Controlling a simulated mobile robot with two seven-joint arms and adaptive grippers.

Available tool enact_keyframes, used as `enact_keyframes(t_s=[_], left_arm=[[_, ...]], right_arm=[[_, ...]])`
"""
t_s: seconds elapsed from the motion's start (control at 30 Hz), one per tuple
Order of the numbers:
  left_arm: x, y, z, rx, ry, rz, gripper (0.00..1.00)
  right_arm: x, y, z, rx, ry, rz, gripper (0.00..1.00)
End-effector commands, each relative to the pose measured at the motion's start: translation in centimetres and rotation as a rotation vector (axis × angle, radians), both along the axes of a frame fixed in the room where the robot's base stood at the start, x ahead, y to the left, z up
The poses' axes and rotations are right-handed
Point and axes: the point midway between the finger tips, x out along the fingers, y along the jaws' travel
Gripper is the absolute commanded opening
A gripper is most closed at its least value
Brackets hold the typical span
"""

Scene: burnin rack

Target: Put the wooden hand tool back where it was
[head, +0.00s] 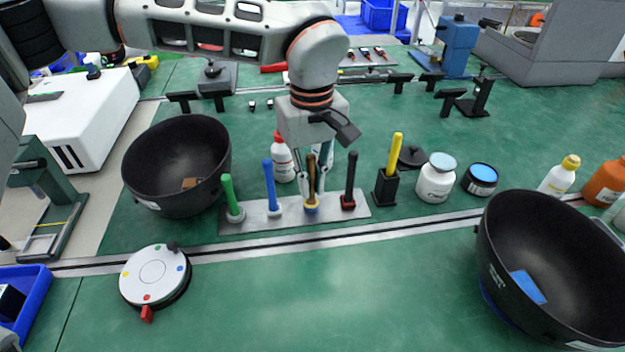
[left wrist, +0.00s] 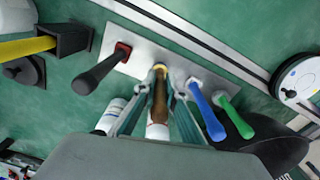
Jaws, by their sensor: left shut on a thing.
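The wooden hand tool (head: 311,184) has a brown handle and a yellow collar, with blue at its foot. It stands roughly upright at the metal strip rack (head: 237,227), between the blue-handled tool (head: 269,184) and the black-handled tool (head: 350,176). I cannot tell whether its foot is fully seated. My left gripper (head: 314,188) comes down from above and is shut on the wooden handle. In the left wrist view the handle (left wrist: 158,97) lies between the fingers, with its collar against the rack plate (left wrist: 143,68). My right gripper is not in view.
A green-handled tool (head: 229,190) stands at the rack's left end. A yellow handle (head: 394,155) in a black block stands right of the rack. A white bottle (head: 283,160) is close behind the gripper. Black bowls (head: 140,165) (head: 497,240) flank the area; the front mat is mostly clear.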

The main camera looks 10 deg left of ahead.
Motion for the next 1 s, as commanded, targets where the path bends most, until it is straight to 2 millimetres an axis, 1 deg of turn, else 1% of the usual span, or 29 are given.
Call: enact_keyframes(t_s=[0.1,0.33,0.37,0.4,0.77,0.87,0.97,1.0], left_arm=[[0.0,0.0,0.2,-0.001,-0.003,0.000,0.00],[0.0,0.0,-0.1,-0.001,-0.002,0.000,0.00],[0.0,0.0,-0.1,-0.001,-0.002,0.000,0.19],[0.0,0.0,-0.1,-0.001,-0.002,0.000,0.28],[0.0,0.0,0.0,0.000,-0.003,-0.001,0.28],[0.1,0.0,0.8,-0.001,-0.006,-0.001,0.28],[0.0,-0.1,2.5,-0.001,-0.008,0.001,0.28],[0.0,-0.1,3.3,-0.002,-0.009,0.000,0.28]], right_arm=[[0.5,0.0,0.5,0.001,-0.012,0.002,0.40],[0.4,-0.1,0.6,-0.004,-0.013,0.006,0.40],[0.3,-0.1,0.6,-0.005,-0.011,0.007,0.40],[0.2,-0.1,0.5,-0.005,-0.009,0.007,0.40],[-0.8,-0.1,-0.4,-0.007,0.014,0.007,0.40],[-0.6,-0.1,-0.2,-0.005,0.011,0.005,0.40],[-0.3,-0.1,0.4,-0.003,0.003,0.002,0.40],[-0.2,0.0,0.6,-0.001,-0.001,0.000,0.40]])
